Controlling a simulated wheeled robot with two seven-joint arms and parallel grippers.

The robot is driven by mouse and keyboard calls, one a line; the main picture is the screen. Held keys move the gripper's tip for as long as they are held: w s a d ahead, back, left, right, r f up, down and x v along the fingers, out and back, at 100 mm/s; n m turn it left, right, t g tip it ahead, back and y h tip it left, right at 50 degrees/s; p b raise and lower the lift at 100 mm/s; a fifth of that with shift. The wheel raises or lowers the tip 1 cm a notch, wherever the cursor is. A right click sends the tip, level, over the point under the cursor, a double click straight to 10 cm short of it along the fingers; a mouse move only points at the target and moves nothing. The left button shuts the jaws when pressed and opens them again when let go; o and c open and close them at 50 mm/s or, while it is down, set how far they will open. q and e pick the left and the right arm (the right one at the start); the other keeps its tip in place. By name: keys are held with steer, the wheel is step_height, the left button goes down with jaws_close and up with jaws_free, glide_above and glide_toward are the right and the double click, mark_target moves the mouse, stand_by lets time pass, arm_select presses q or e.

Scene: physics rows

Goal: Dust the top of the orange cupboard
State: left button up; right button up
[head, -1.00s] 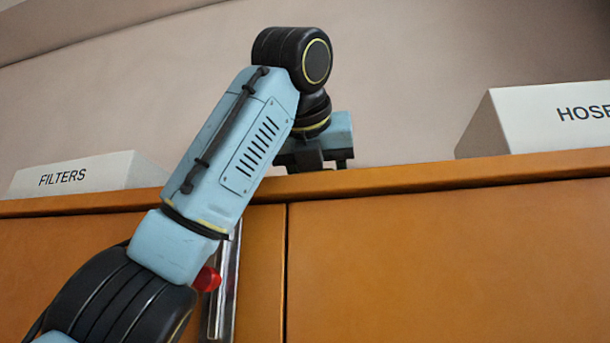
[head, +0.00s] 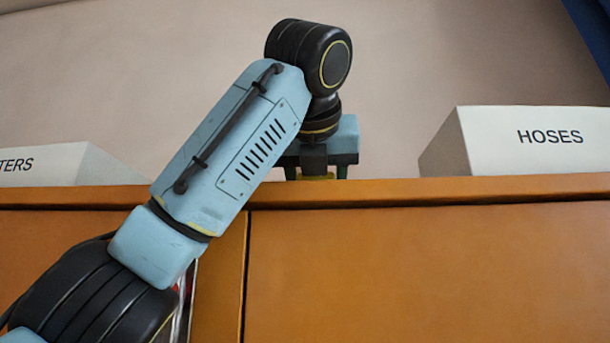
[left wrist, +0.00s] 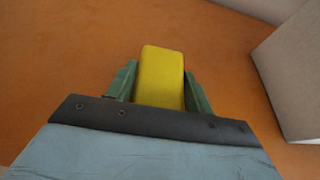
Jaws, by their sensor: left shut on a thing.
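The orange cupboard (head: 420,270) fills the lower part of the head view, seen from below its top edge. Its bare orange top (left wrist: 60,70) shows in the left wrist view. My left gripper (head: 318,172) is over the cupboard top, behind the front edge. In the left wrist view my left gripper (left wrist: 160,90) is shut on a yellow block-like thing (left wrist: 162,75), held between its green fingers. In the head view only a sliver of yellow shows under the gripper. I cannot tell whether it touches the top. My right gripper is not in view.
A white box marked HOSES (head: 530,150) stands on the top to the right of my gripper; a pale box face (left wrist: 300,75) is close by in the left wrist view. A white box marked FILTERS, partly cut off (head: 60,165), stands at the left. The top between them is clear.

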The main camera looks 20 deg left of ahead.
arm_select(q)
steer(key=shift+s+d+r+p, duration=0.2)
steer(key=shift+d+p, duration=0.25)
steer(key=shift+d, duration=0.3)
steer(key=w+d, duration=0.1)
steer(key=d, duration=0.1)
steer(key=w+d, duration=0.1)
steer(key=d, duration=0.1)
steer(key=shift+w+f, duration=0.15)
steer(key=shift+w+d, duration=0.1)
steer(key=shift+w, duration=0.05)
steer(key=shift+d+f, duration=0.1)
steer(key=shift+d, duration=0.1)
steer(key=shift+w+d, duration=0.15)
steer(key=shift+d, duration=0.5)
steer(key=shift+w+d, duration=0.15)
steer(key=shift+d, duration=0.45)
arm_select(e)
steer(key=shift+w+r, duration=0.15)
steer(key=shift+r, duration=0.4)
